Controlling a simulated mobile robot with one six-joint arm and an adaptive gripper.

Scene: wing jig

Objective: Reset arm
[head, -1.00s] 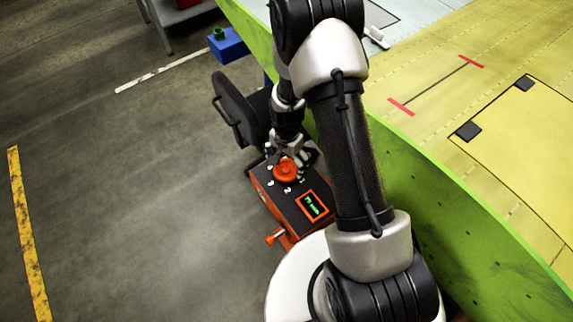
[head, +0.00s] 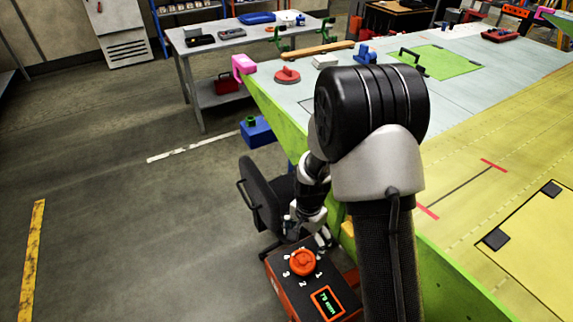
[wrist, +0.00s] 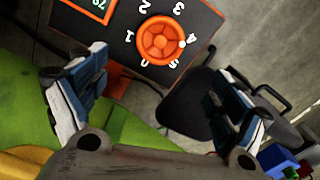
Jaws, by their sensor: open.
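My arm stands in the middle of the head view, and its lower end hangs beside the green edge of the wing jig (head: 285,118). My gripper (wrist: 150,100) is open and empty in the wrist view, with its two fingers wide apart. An orange and black control box (head: 308,284) with a round orange knob (head: 302,262) is just in front of the gripper. The knob also shows in the wrist view (wrist: 160,40), between and beyond the fingers, apart from them. Its numbered dial and part of a green-lit display (head: 327,302) are visible. In the head view my arm partly hides the fingers.
A black chair (head: 262,200) stands close beside the gripper and also shows in the wrist view (wrist: 190,105). A blue box (head: 257,131) is behind it. A grey workbench (head: 235,38) is farther back. The floor at the left is clear.

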